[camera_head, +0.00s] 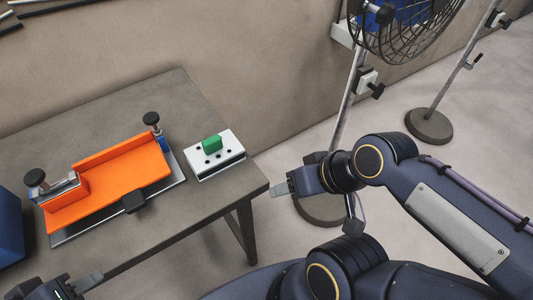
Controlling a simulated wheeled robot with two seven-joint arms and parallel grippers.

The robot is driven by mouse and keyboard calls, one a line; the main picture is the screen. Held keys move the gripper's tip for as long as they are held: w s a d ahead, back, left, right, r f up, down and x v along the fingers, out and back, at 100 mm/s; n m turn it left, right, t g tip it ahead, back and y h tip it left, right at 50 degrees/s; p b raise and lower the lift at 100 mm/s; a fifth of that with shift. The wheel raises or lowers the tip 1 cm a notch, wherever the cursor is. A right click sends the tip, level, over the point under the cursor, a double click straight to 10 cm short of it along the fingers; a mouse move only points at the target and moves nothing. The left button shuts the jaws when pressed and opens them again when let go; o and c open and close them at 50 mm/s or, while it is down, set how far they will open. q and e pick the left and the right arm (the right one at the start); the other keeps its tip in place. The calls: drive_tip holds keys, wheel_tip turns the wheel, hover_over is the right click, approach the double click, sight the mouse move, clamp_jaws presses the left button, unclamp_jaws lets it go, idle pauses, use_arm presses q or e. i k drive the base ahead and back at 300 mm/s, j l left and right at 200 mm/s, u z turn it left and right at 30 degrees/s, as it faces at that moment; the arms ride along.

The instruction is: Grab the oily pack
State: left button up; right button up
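A small green block (212,144) sits upright on a white box (222,167) with dark dots on its top, near the table's right end. It may be the oily pack; I cannot tell for sure. My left gripper (89,282) is at the bottom left, at the table's front edge, apart from the block. My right gripper (277,190) is just off the table's right corner, to the right of and nearer than the white box, touching nothing that I can see. Each gripper's fingers overlap in this view, so their opening is hidden.
An orange tray-like fixture (125,175) with black knobs stands on the grey table (95,108), left of the white box. A blue container (9,228) is at the left edge. A caged fan (400,30) on a stand is at the back right.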

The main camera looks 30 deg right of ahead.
sight(212, 155)
drive_tip(key=k+l+z, duration=0.1)
drive_tip(key=z, duration=0.25)
drive_tip(key=l+u, duration=0.1)
drive_tip(key=u, duration=0.35)
drive_tip(key=l+u, duration=0.15)
drive_tip(key=u, duration=0.3)
drive_tip(key=l+u, duration=0.1)
drive_tip(key=u, duration=0.35)
drive_tip(key=l+u, duration=0.1)
drive_tip(key=u, duration=0.35)
drive_tip(key=l+u, duration=0.1)
drive_tip(key=u, duration=0.35)
drive_tip(key=k+u, duration=0.15)
drive_tip(key=u, duration=0.3)
drive_tip(key=k+l, duration=0.6)
drive_tip(key=l, duration=0.2)
drive_tip(key=k+l, duration=0.1)
drive_tip(key=l, duration=0.2)
drive_tip(key=u, duration=0.05)
